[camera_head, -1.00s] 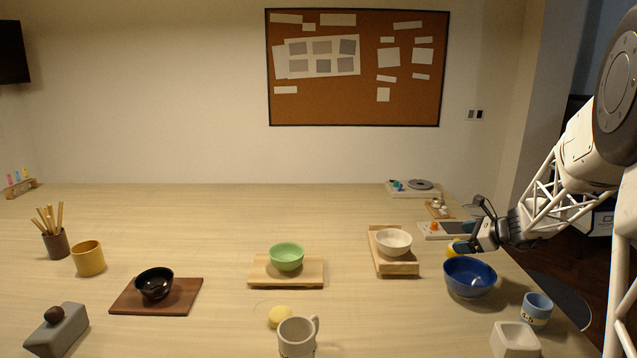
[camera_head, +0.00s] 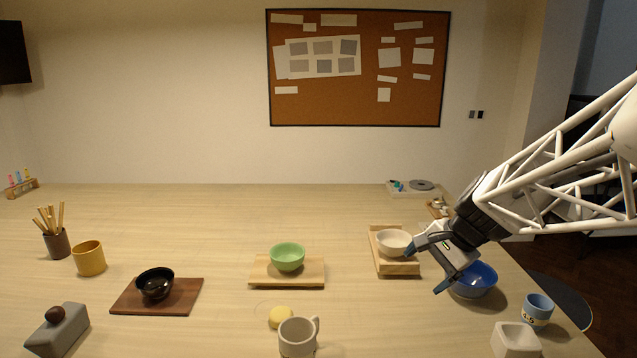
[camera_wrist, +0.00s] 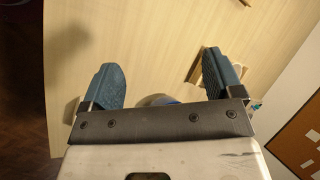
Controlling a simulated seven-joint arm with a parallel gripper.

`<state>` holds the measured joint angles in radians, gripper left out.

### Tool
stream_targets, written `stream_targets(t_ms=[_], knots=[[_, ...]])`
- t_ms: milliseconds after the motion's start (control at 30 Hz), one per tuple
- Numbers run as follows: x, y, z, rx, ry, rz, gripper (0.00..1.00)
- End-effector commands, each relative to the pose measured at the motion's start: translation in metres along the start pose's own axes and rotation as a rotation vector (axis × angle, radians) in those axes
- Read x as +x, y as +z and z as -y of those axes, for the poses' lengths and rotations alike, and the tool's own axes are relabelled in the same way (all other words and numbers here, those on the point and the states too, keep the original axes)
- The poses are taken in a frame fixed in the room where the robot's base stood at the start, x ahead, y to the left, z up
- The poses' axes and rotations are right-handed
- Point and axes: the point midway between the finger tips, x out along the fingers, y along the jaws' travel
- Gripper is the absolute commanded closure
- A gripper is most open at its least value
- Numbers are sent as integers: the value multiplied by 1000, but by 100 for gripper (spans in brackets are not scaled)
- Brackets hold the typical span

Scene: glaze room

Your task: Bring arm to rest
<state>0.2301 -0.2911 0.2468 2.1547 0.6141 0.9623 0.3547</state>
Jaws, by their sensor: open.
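My gripper (camera_head: 425,268) is open, with nothing seen between its fingers. In the head view it hangs over the right side of the table, in front of part of the blue bowl (camera_head: 477,281) and close to the white bowl (camera_head: 391,242) on its wooden stand (camera_head: 398,268). Whether it touches either bowl I cannot tell. In the wrist view the two blue finger pads (camera_wrist: 164,85) stand wide apart with the table top beyond them. A bluish rounded thing shows low between the fingers, mostly hidden by the gripper body.
A green bowl (camera_head: 287,256) and a black bowl (camera_head: 154,283) stand on wooden boards. A grey mug (camera_head: 297,338), yellow sponge (camera_head: 281,317), blue cup (camera_head: 537,308) and white square dish (camera_head: 515,340) are near the front. The far left-middle of the table is clear.

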Motion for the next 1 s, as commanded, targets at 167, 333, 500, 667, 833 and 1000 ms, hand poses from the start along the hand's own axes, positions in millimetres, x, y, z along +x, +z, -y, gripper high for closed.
stream_targets(t_ms=[167, 333, 500, 667, 833, 1000], knots=[[-8, 48, -28, -193, 85, -38, 14], [-15, 86, -57, -376, 167, -73, 14], [-21, 118, -89, -557, 249, -108, 14], [-26, 143, -120, -722, 326, -141, 14], [-29, 160, -146, -859, 392, -167, 14], [-30, 168, -160, -930, 428, -182, 14]])
